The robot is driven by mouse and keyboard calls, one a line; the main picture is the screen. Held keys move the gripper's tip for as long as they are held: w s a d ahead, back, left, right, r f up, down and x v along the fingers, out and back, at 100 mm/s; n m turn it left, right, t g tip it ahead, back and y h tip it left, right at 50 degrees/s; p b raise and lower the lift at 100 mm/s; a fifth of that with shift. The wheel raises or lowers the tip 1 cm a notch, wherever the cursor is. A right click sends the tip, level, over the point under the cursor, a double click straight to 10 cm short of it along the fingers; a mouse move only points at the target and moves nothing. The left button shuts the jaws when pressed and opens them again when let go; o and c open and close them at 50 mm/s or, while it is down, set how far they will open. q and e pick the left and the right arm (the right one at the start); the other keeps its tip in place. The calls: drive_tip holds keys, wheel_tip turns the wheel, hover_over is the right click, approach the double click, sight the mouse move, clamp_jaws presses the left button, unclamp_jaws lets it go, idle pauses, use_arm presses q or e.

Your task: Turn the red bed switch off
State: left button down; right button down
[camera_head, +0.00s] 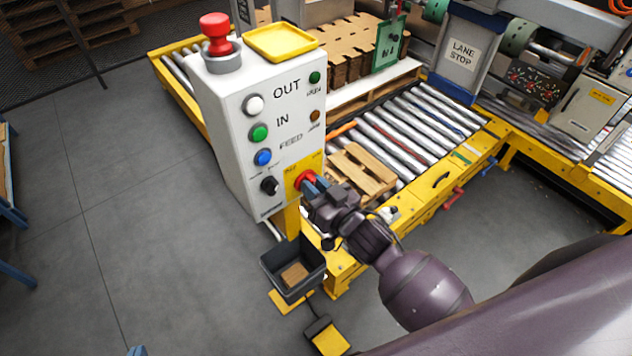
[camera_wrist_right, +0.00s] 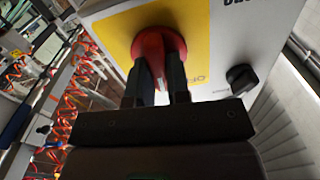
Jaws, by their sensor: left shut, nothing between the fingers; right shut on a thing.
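The red bed switch (camera_head: 305,179) is a rotary knob on a yellow plate low on the front of the white control box (camera_head: 225,130). In the right wrist view the red knob (camera_wrist_right: 158,52) fills the gap between the two dark fingers. My right gripper (camera_head: 314,186) is shut on its handle, and the fingers hide part of it. The plate's lettering beside the knob is partly covered; "OF" shows in the wrist view. Only a blue tip of my left gripper (camera_head: 137,351) shows at the bottom edge of the head view, shut and far from the box.
A black selector knob (camera_head: 269,185) sits just left of the yellow plate, with white, green and blue buttons above. A red mushroom button (camera_head: 215,32) and yellow tray (camera_head: 281,42) are on top. Below is a dark bin (camera_head: 292,272); a roller conveyor (camera_head: 425,125) lies behind.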

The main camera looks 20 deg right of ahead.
use_arm(q)
drive_tip(key=shift+w+r+p, duration=0.2)
drive_tip(key=shift+r+p, duration=0.55)
drive_tip(key=shift+r, duration=0.3)
drive_tip(key=shift+w+r+p, duration=0.2)
drive_tip(key=shift+r+p, duration=0.5)
drive_tip(key=shift+r, duration=0.35)
use_arm(e)
drive_tip(key=shift+a+n, duration=0.15)
drive_tip(key=shift+n, duration=2.35)
drive_tip(key=shift+a+n, duration=0.1)
drive_tip(key=shift+n, duration=2.4)
use_arm(q)
drive_tip(key=shift+w+r, duration=0.15)
drive_tip(key=shift+w, duration=0.05)
use_arm(e)
drive_tip(key=c, duration=1.1)
unclamp_jaws()
drive_tip(key=shift+f, duration=0.1)
drive_tip(key=shift+s, duration=0.1)
